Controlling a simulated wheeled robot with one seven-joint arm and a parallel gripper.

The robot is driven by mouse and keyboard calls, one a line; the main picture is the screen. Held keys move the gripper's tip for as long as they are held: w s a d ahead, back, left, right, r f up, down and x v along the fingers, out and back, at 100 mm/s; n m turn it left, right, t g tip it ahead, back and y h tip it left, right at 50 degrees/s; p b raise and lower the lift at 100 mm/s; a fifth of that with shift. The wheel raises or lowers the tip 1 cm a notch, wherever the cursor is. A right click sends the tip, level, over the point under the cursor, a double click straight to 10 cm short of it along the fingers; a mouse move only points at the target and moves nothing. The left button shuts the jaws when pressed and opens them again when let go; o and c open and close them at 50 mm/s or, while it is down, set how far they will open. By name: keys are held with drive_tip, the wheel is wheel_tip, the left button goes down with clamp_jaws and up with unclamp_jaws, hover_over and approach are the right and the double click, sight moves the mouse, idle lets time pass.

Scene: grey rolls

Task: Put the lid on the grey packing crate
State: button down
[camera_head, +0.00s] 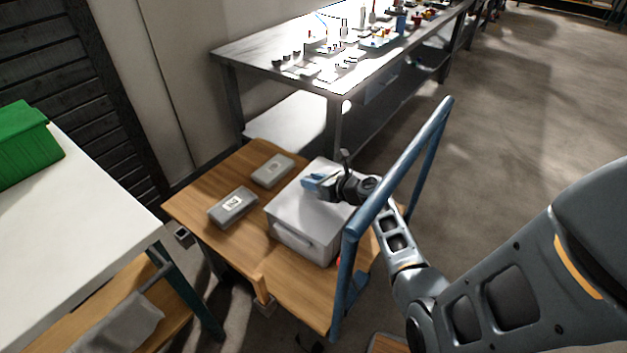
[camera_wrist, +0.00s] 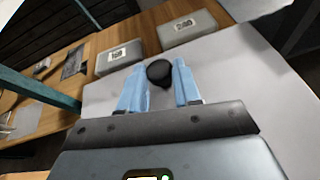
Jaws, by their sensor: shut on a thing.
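The grey packing crate (camera_head: 300,241) stands on a wooden table, with a handle on its front side. The flat light grey lid (camera_head: 287,208) covers its top and lines up with the walls; I cannot tell whether it is fully seated or slightly raised. The lid fills much of the wrist view (camera_wrist: 245,75). My gripper (camera_head: 316,184) is over the lid's middle. In the wrist view its blue fingers (camera_wrist: 157,84) are shut on the lid's round black knob (camera_wrist: 159,72). The crate's inside is hidden.
Two small grey boxes with labels, one nearer (camera_head: 232,207) and one farther (camera_head: 273,170), lie left of the crate on the wooden table (camera_head: 205,187). A blue frame (camera_head: 400,172) rises at its right. A white table with a green bin (camera_head: 25,145) is at left.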

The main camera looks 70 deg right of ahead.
drive_tip(key=c, duration=0.7)
unclamp_jaws()
drive_tip(key=shift+p+v, duration=0.3)
drive_tip(key=shift+v, duration=3.6)
